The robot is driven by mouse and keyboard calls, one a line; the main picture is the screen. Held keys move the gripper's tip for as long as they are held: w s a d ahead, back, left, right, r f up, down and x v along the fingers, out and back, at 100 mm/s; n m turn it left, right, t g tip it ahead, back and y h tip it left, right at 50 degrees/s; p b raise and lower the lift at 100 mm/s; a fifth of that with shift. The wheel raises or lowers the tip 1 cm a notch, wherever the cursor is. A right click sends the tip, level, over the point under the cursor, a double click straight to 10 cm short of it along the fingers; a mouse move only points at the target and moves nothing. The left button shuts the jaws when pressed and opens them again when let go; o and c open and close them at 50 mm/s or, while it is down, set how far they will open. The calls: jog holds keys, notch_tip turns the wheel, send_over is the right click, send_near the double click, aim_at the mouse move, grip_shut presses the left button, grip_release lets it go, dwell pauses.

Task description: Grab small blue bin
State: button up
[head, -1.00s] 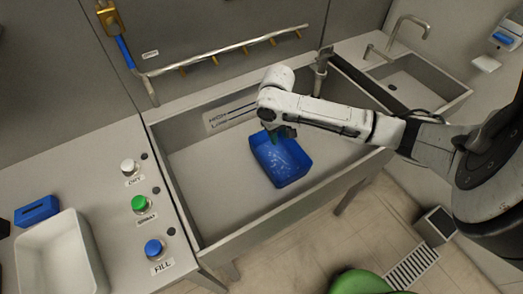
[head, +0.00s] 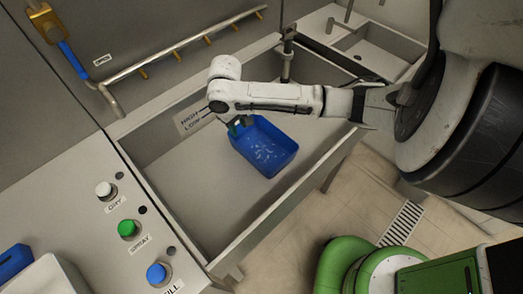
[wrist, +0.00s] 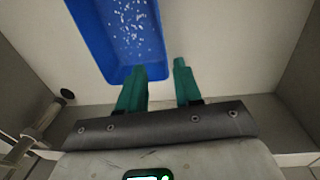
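The small blue bin (head: 268,163) is an open-topped rectangular box with pale specks on its floor. It sits inside the large grey sink basin. My gripper (head: 239,127) is at the bin's upper-left end in the head view, partly hidden behind my wrist. In the wrist view the bin (wrist: 93,45) fills the upper left. My gripper (wrist: 158,66) shows two green fingers spread apart with a gap. The left finger overlaps the bin's near end wall, and the right finger is outside the bin's right side. I cannot tell whether either finger touches it.
The grey basin (head: 180,200) has high walls around the bin. White, green and blue buttons (head: 128,229) are on the counter at left. A pipe rail (head: 185,50) runs along the back wall. A smaller sink (head: 378,50) is at upper right. A green rounded object (head: 345,262) is at the bottom.

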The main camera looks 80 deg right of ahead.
jog(key=b, duration=0.6)
send_near(246, 159)
jog(key=f, duration=0.6)
jog(key=shift+s+d+f, duration=0.1)
jog(key=shift+s+d, duration=0.05)
jog(key=shift+d, duration=0.25)
jog(key=shift+c, duration=0.5)
grip_shut()
